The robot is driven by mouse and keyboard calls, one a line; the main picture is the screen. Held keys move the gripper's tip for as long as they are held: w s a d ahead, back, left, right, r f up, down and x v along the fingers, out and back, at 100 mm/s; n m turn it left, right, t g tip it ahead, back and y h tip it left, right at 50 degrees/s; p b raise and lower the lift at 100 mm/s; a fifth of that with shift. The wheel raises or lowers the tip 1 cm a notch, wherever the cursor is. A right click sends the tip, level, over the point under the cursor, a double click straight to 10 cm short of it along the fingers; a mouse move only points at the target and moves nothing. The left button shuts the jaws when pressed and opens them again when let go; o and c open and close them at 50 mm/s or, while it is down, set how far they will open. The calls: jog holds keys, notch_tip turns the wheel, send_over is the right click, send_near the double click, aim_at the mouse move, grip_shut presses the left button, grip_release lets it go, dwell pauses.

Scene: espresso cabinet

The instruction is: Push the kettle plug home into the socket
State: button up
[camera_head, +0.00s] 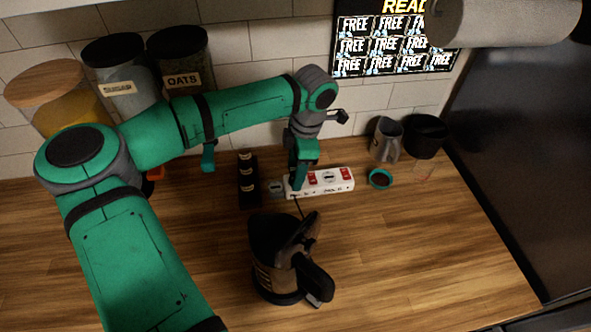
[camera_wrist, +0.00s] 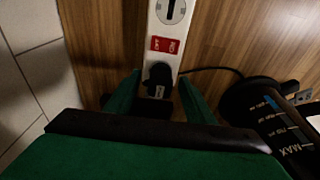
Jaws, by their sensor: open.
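The white power strip (camera_head: 330,177) lies on the wooden counter near the back wall, with red switches and round sockets. It runs upward in the wrist view (camera_wrist: 174,33). The black kettle plug (camera_wrist: 157,75) is at a socket of the strip, just below a red switch in the wrist view; how deep it sits I cannot tell. My gripper (camera_head: 298,184) points down over the strip. In the wrist view my gripper (camera_wrist: 158,92) is open, with one green finger on each side of the plug. In the head view the gripper mostly hides the plug.
The dark kettle (camera_head: 275,252) stands in front of the strip; its cord (camera_wrist: 215,70) reaches the plug. A black rack (camera_head: 248,180) is left of the strip. A metal pitcher (camera_head: 386,140) and a green-rimmed ring (camera_head: 380,179) are right. The front right counter is clear.

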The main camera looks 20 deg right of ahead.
notch_tip(320, 180, up, 11)
jog(key=d, duration=0.1)
jog(key=shift+s+d+f, duration=0.15)
jog(key=shift+s+d, duration=0.1)
jog(key=shift+d, duration=0.05)
jog(key=shift+d, duration=0.1)
dwell(0.5)
